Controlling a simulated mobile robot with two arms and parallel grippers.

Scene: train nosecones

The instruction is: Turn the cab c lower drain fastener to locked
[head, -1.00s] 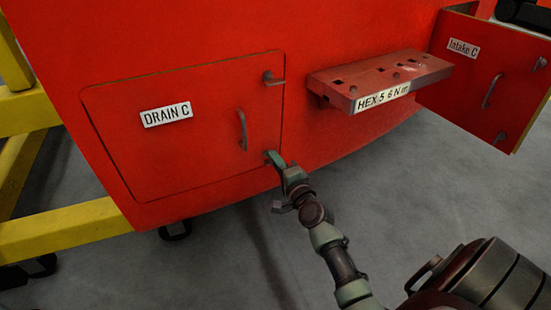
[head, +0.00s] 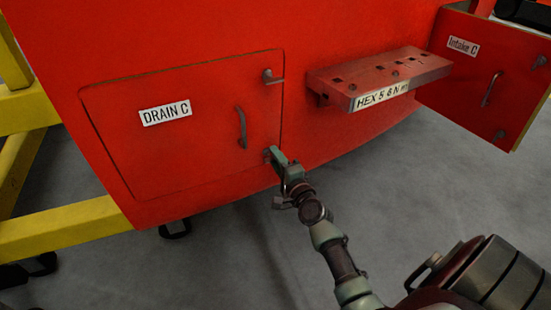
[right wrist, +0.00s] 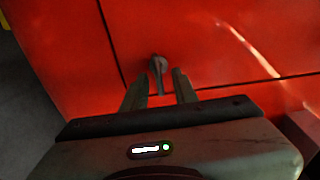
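The red drain door (head: 170,150) labelled "DRAIN C" (head: 165,113) is closed flush in the red nosecone. Its lower fastener (head: 267,154), a small dark lever, sits near the door's lower right edge, mostly hidden behind my right gripper (head: 276,157) in the head view. In the right wrist view, the fastener (right wrist: 158,65) points down between the two fingertips of the right gripper (right wrist: 158,80). The fingers are apart, with a visible gap beside the lever. The upper fastener (head: 272,77) sticks out to the right across the door edge. My left gripper is not in view.
A door handle (head: 242,128) is just above left of the right gripper. A red tool shelf (head: 380,75) labelled "HEX 5 6 N m" juts out to the right. The Intake C door (head: 480,80) stands at far right. A yellow frame (head: 70,230) is at left. Grey floor lies below.

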